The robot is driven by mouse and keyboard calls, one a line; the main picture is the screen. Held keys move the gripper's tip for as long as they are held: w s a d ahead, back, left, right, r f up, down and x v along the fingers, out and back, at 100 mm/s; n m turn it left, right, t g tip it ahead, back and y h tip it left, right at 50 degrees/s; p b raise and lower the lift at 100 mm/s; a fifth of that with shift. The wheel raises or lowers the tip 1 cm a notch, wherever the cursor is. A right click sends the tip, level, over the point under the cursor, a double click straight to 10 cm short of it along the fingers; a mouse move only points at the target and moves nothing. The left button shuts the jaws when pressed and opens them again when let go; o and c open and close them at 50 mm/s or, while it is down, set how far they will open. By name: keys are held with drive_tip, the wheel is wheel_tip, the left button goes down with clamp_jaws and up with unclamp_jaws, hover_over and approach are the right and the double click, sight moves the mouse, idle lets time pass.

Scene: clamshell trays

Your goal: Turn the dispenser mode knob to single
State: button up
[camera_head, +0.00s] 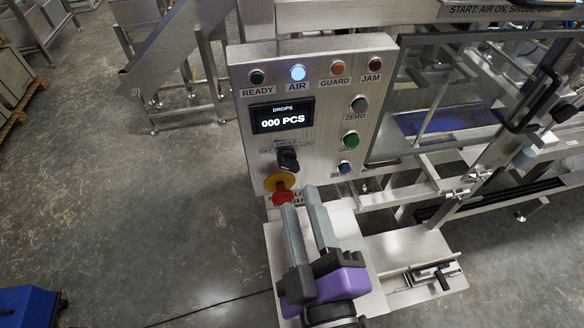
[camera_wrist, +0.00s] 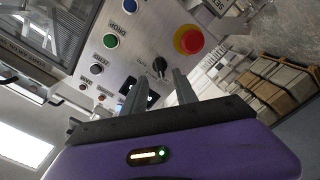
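The dispenser mode knob (camera_head: 288,160) is a black rotary knob on the grey control panel (camera_head: 330,60), below the "000 PCS" display. Small lettering surrounds it, partly hidden and hard to read; a word above it looks like "SINGLE". I cannot tell for sure which mark it points to. My gripper (camera_head: 300,197), purple with two grey fingers, is open and empty below the knob in the head view, reaching toward the panel. In the wrist view the knob (camera_wrist: 159,66) shows just beyond and between my fingertips (camera_wrist: 161,77), with no contact visible.
A red emergency stop on a yellow base (camera_head: 280,186) sits just below the knob, close to my fingertips. Zero (camera_head: 359,104), green (camera_head: 351,140) and blue (camera_head: 344,168) buttons line the panel's right side. The AIR lamp (camera_head: 298,72) is lit.

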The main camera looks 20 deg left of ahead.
sight(291, 170)
drive_tip(key=p+x, duration=0.1)
drive_tip(key=x, duration=0.6)
drive_tip(key=shift+p, duration=0.35)
clamp_jaws()
